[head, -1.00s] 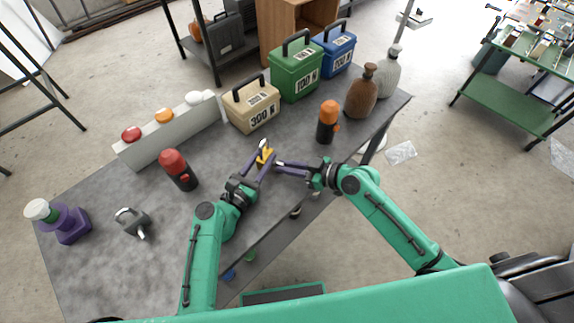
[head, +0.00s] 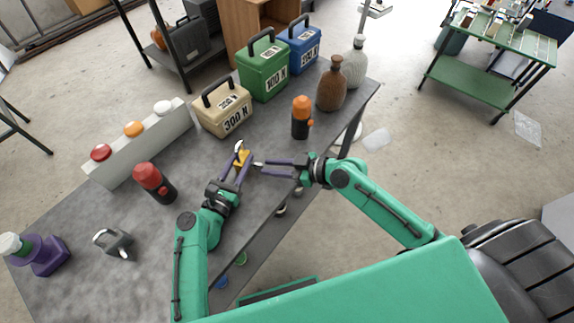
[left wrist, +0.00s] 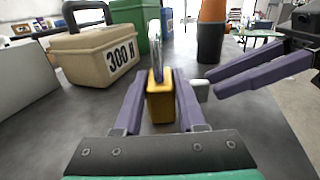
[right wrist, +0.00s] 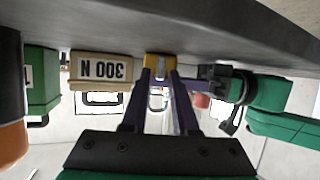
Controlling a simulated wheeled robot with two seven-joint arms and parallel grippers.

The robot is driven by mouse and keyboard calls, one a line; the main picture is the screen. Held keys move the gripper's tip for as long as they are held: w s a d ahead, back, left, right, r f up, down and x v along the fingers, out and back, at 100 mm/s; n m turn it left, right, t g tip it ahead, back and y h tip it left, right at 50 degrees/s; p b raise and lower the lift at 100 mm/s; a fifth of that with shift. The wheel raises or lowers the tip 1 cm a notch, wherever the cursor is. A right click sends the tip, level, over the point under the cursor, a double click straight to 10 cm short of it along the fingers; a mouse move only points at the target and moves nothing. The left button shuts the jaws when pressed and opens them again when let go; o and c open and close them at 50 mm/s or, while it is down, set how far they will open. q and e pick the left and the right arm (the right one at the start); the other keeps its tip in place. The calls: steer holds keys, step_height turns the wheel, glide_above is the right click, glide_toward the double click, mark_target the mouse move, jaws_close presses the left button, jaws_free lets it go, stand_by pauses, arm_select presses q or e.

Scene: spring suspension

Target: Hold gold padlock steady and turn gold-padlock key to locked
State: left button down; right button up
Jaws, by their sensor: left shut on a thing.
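The gold padlock (head: 242,158) stands upright on the grey table, its silver shackle up. It fills the middle of the left wrist view (left wrist: 160,100). My left gripper (head: 238,166) is shut on the padlock's body, one purple finger on each side. The grey key (left wrist: 201,90) sticks out of the padlock's right side in the left wrist view. My right gripper (head: 257,168) is beside the padlock on the key's side. Its fingers are apart, their tips close to the key; the right wrist view shows them (right wrist: 160,78) pointing at the padlock. The key's turn angle is unclear.
A beige 300 N box (head: 222,112), green box (head: 263,68) and blue box (head: 304,45) stand behind. An orange-topped cylinder (head: 302,118) and brown bottle (head: 331,88) are right of them.

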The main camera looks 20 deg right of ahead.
arm_select(q)
steer(key=shift+s+d+r, duration=0.1)
steer(key=shift+d, duration=0.05)
arm_select(e)
steer(key=v, duration=1)
arm_select(q)
steer(key=shift+c, duration=2)
jaws_free()
